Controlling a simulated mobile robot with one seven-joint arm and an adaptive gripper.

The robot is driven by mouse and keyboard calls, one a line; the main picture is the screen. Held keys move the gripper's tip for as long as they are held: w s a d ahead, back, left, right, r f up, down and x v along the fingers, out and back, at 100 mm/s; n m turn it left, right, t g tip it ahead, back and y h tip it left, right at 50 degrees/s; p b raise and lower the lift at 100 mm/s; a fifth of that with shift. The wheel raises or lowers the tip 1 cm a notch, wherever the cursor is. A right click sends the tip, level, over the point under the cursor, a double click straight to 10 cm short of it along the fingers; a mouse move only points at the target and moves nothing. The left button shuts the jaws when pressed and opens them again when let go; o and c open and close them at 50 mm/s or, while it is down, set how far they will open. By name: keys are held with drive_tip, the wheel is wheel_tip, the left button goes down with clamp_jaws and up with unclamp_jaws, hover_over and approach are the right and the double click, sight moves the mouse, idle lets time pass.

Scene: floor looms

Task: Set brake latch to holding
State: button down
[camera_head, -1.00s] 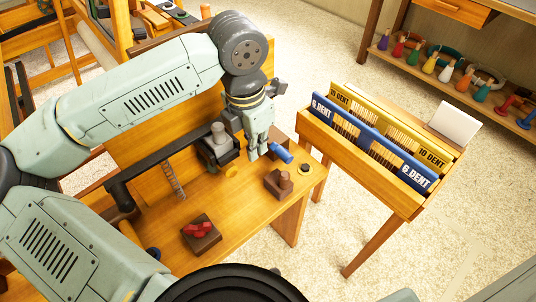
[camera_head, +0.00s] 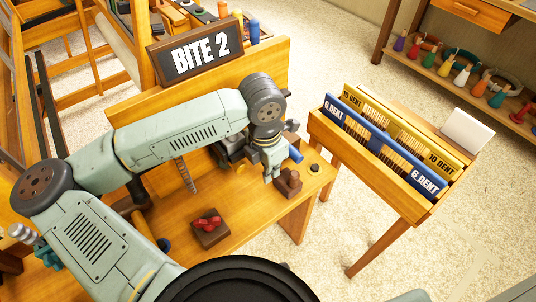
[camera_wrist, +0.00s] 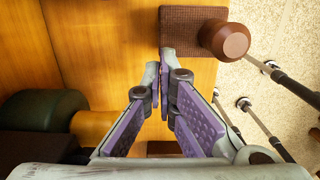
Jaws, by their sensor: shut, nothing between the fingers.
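My gripper (camera_head: 272,177) is shut and empty, low over the wooden bench just left of a brown block with a round knob (camera_head: 289,182). In the wrist view the closed fingertips (camera_wrist: 160,72) point toward the near edge of that block (camera_wrist: 180,30); its knob (camera_wrist: 226,41) lies to their right. I cannot tell whether they touch it. A blue cylindrical handle (camera_head: 295,154) is just behind the gripper. A red piece on a brown block (camera_head: 210,227) sits further left. I cannot tell which of these is the brake latch.
A rack of blue and yellow reeds (camera_head: 385,145) stands to the right. A "BITE 2" sign (camera_head: 200,52) stands at the back. The bench front (camera_head: 255,215) is clear.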

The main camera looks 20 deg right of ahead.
sight(298, 156)
drive_tip(key=shift+w+d+r+p, duration=0.3)
drive_tip(key=shift+d+r, duration=0.2)
drive_tip(key=shift+d, duration=0.35)
drive_tip(key=shift+w+d+r+p, duration=0.3)
drive_tip(key=shift+d+r, duration=0.15)
drive_tip(key=shift+d, duration=0.35)
drive_tip(key=shift+w+d+b, duration=0.1)
drive_tip(key=shift+w+b, duration=0.05)
drive_tip(key=shift+b, duration=0.2)
drive_tip(key=shift+d+r, duration=0.1)
drive_tip(key=shift+r, duration=0.15)
